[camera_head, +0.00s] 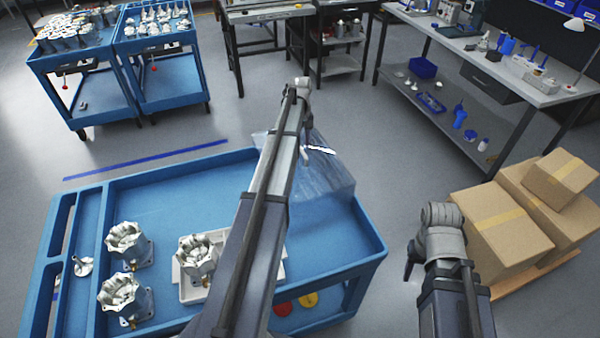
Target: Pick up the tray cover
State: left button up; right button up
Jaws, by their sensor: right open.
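A clear, bluish box-like cover (325,185), which looks like the tray cover, rests at the far right part of the blue cart (370,240). My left arm crosses in front of its left part. My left gripper (306,152) hangs at the cover's upper edge. Its fingers are small and unclear, and I cannot tell whether they touch the cover. My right gripper (411,264) is open and empty, right of the cart and apart from the cover. A white tray (190,294) holds a metal housing (194,257) and is partly hidden by my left arm.
Two more housings (127,243) (124,297) stand at the cart's left, and a small metal part (83,266) lies in its side compartment. Red and yellow discs (308,300) lie at the front. Cardboard boxes (500,225) stand right. Carts and benches line the back.

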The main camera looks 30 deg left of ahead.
pick_arm(q)
notch_tip(320, 180, down, 3)
jog(key=shift+r+b, duration=0.2)
jog(key=shift+b, duration=0.65)
pick_arm(e)
notch_tip(320, 180, down, 3)
jog(key=shift+r, duration=0.2)
pick_arm(q)
jog(key=shift+r, duration=0.1)
grip_shut()
